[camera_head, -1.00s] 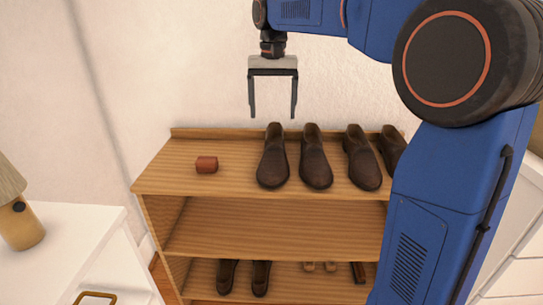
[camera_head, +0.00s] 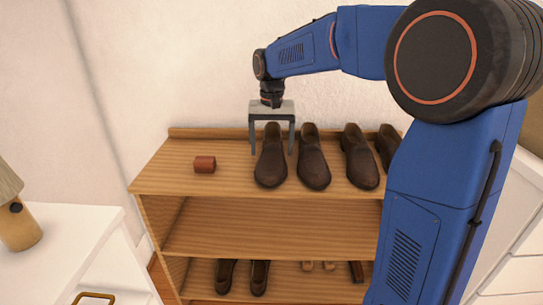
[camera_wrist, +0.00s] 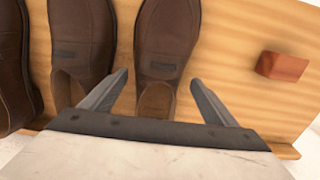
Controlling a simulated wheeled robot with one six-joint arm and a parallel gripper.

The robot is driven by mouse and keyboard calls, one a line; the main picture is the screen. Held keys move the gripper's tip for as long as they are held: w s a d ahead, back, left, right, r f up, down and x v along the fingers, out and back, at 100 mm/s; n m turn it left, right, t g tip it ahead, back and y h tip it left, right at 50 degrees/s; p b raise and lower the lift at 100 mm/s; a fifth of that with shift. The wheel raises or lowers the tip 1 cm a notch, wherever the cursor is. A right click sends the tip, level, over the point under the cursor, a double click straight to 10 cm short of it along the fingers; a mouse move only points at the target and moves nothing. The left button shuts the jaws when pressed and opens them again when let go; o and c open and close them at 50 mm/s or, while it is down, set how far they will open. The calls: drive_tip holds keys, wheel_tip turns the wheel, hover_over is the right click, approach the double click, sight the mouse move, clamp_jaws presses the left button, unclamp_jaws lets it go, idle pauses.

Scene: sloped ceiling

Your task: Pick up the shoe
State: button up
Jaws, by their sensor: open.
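A row of brown leather shoes stands on the top of a wooden shelf unit. My gripper (camera_head: 271,152) is open, pointing down over the leftmost shoe (camera_head: 270,168), with one finger on each side of its heel end. In the wrist view that shoe (camera_wrist: 166,45) lies ahead of and between the fingers of my gripper (camera_wrist: 158,88), apparently untouched. The second shoe (camera_head: 313,165) stands close on its right; in the wrist view this neighbour (camera_wrist: 82,40) is on the left, near the left finger.
A small reddish-brown block (camera_head: 204,164) lies left of the shoes on the shelf top (camera_head: 165,180). More shoes (camera_head: 359,160) stand to the right, partly behind my arm. Lower shelves hold further shoes (camera_head: 227,276). A white cabinet with a lamp (camera_head: 18,220) is at left.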

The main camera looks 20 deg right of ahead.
drive_tip(key=shift+f, duration=0.7)
drive_tip(key=shift+c, duration=0.7)
drive_tip(key=c, duration=1.2)
